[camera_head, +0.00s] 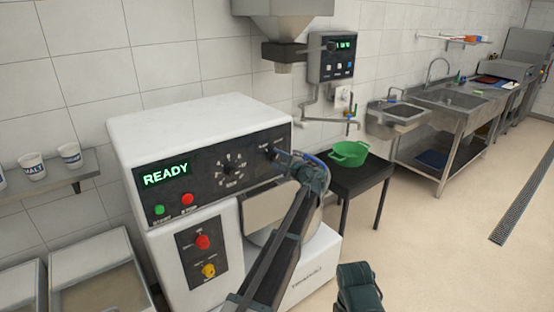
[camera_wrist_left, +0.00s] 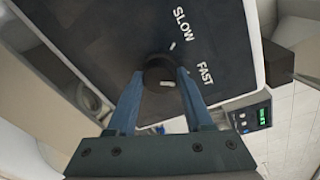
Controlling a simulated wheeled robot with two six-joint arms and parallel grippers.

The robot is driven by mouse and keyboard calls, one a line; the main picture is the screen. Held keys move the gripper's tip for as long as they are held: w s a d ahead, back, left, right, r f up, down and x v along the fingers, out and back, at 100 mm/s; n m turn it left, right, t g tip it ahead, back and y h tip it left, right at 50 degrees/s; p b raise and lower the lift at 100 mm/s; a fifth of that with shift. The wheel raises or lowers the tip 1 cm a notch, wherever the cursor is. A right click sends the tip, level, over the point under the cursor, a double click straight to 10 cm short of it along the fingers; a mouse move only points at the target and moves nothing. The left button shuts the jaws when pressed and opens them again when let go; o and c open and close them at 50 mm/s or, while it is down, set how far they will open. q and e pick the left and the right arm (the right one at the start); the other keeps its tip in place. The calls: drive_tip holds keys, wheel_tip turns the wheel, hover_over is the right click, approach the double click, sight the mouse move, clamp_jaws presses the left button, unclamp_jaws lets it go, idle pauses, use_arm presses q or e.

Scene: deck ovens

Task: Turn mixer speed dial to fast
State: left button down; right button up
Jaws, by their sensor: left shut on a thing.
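The mixer (camera_head: 200,125) is a white machine with a dark control panel. A round black speed dial (camera_wrist_left: 158,71) sits on the panel, with the printed words SLOW (camera_wrist_left: 182,25) and FAST (camera_wrist_left: 205,74) to its right in the left wrist view. My left gripper (camera_wrist_left: 157,76) is shut on the dial, one finger on each side. In the head view my left gripper (camera_head: 275,153) reaches the panel's right end and largely hides the dial. A white mark shows low on the dial; I cannot tell for sure which word it points to. My right gripper's fingers are not visible.
The mixer's display (camera_head: 166,175) reads READY, above a green button (camera_head: 159,210) and a red button (camera_head: 187,199). Another numbered dial (camera_head: 232,166) sits left of my left gripper. A green pot (camera_head: 349,153) stands on a dark table to the right. The floor at right is clear.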

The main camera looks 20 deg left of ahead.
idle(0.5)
use_arm(q)
drive_tip(key=shift+c, duration=1.5)
unclamp_jaws()
drive_tip(key=shift+a+f, duration=0.1)
drive_tip(key=p+v, duration=0.1)
drive_tip(key=v, duration=1.2)
drive_tip(key=shift+s+d, duration=0.25)
drive_tip(key=shift+d, duration=0.1)
